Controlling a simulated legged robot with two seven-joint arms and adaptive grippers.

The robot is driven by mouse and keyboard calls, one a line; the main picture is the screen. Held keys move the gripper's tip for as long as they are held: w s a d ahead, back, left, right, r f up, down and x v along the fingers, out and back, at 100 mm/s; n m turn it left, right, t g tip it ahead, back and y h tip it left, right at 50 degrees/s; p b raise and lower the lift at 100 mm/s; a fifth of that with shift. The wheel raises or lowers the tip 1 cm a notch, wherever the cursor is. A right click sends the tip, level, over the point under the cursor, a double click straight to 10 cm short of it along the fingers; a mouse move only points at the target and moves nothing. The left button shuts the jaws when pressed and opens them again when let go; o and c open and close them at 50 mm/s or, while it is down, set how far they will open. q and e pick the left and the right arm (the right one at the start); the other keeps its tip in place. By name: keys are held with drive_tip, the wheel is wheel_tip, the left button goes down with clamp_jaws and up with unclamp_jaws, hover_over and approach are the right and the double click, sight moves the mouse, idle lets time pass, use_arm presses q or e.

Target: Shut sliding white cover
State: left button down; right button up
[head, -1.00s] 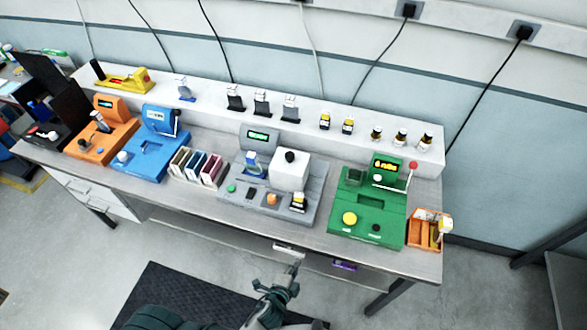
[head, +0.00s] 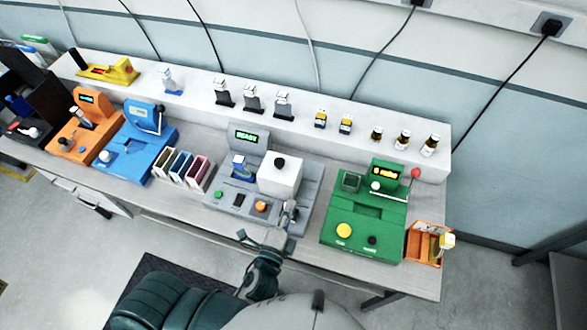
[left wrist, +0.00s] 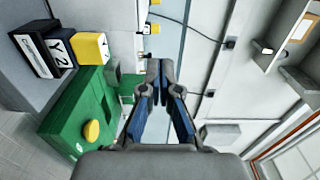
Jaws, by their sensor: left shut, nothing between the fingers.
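The sliding white cover (head: 279,180) is a white block with a black knob (head: 279,161) on top. It sits toward the right side of the grey module (head: 228,200), clear of the blue-and-white piece (head: 241,166) to its left. My left gripper (head: 290,207) is shut and empty, just in front of the cover's right part; I cannot tell whether they touch. In the left wrist view its fingers (left wrist: 159,78) are together with nothing between them. The cover is not clearly visible there. My right gripper is not in view.
A green module (head: 365,220) stands to the right, also large in the wrist view (left wrist: 75,115). Coloured holders (head: 184,167) and a blue module (head: 135,150) stand left. A white shelf (head: 300,115) runs behind.

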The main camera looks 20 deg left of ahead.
sight(286, 178)
use_arm(q)
drive_tip(key=w+p, duration=0.1)
drive_tip(key=w, duration=0.2)
drive_tip(key=w+a+p, duration=0.1)
drive_tip(key=w, duration=0.2)
drive_tip(key=w+a+p, duration=0.1)
drive_tip(key=w, duration=0.3)
drive_tip(key=shift+a+r, duration=0.1)
drive_tip(key=shift+a, duration=0.1)
drive_tip(key=shift+w+a, duration=0.1)
drive_tip(key=shift+a, duration=0.65)
drive_tip(key=shift+w+a, duration=0.1)
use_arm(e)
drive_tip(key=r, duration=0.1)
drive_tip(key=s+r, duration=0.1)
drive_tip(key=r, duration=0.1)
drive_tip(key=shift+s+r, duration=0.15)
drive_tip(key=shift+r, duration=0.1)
